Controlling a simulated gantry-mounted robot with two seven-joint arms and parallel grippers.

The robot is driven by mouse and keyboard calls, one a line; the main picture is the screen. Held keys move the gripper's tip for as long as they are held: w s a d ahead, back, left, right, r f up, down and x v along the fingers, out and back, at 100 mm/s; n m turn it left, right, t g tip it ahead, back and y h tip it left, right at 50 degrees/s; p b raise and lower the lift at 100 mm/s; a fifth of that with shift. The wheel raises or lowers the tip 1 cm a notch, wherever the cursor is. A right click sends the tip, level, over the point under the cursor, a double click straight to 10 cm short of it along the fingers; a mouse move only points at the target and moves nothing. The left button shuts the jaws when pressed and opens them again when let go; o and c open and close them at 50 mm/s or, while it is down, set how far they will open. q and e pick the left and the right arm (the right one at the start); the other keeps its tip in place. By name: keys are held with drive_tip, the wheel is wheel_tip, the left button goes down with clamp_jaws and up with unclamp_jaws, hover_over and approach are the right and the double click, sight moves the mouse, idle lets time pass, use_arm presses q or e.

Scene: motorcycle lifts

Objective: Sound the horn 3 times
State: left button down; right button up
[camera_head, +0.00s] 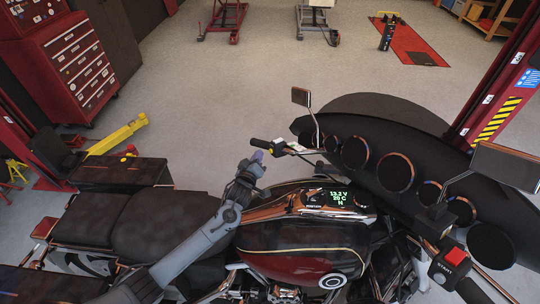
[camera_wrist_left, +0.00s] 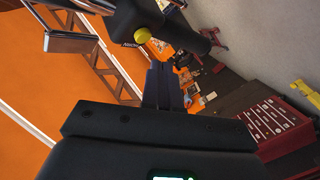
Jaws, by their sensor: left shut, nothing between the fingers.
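The motorcycle (camera_head: 300,262) stands in the lower right of the head view. A round yellow button (camera_head: 261,143) sits on the black switch housing of its far handlebar; in the left wrist view the button (camera_wrist_left: 142,35) shows larger, with small unreadable lettering beside it. My left gripper (camera_head: 257,157) is shut and empty, just short of that handlebar. In the left wrist view its fingertips (camera_wrist_left: 160,66) point toward the housing, a little below and right of the button. They look apart from it, though the exact gap is unclear. My right gripper is not in view.
The near handlebar carries a red START button (camera_head: 455,256). A dark fairing with gauges (camera_head: 393,172) and mirrors (camera_head: 301,97) stand right of my left gripper. The display (camera_head: 340,198) is lit. A red tool cabinet (camera_head: 75,65) is far left; open floor (camera_head: 230,90) lies beyond.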

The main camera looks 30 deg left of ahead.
sight(271, 151)
use_arm(q)
drive_tip(key=shift+w+d+f, duration=0.1)
drive_tip(key=shift+w+d, duration=0.2)
drive_tip(key=shift+w, duration=0.2)
idle(0.8)
idle(0.7)
drive_tip(key=shift+w+d+b, duration=0.1)
drive_tip(key=shift+w+b, duration=0.05)
drive_tip(key=shift+b, duration=0.2)
drive_tip(key=shift+w+d, duration=0.15)
drive_tip(key=shift+w, duration=0.1)
idle(0.3)
drive_tip(key=shift+w+d+f+b, duration=0.1)
drive_tip(key=shift+w+d+b, duration=0.1)
drive_tip(key=shift+w+b, duration=0.25)
idle(0.6)
idle(0.4)
